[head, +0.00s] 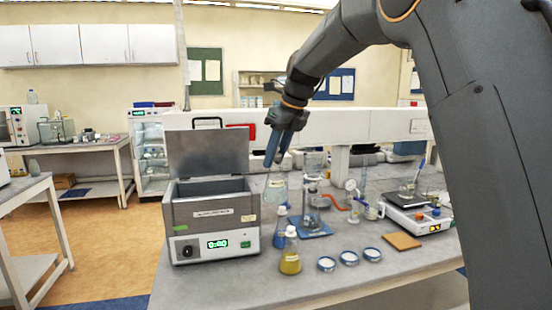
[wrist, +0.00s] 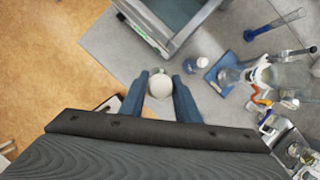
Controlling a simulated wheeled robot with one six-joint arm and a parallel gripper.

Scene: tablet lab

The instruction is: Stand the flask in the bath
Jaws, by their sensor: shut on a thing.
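The flask (head: 276,190) is pale and clear and hangs upright below my gripper (head: 274,160) in the head view. In the wrist view its round whitish top (wrist: 160,86) sits between the two blue fingers, which are shut on it. The bath (head: 212,214) is a grey metal box with its lid (head: 206,151) raised at the back and its top open. The flask is held above the bench, just right of the bath's right wall and apart from it. In the wrist view the bath (wrist: 150,40) is at the top. The inside bottom of the bath is hidden in the head view.
A yellow flask (head: 290,256) and a blue bottle (head: 280,230) stand close to the bath's right side. A blue-based stand (head: 310,229), several small dishes (head: 349,258) and a balance (head: 420,220) are farther right. The bench front has a little free room.

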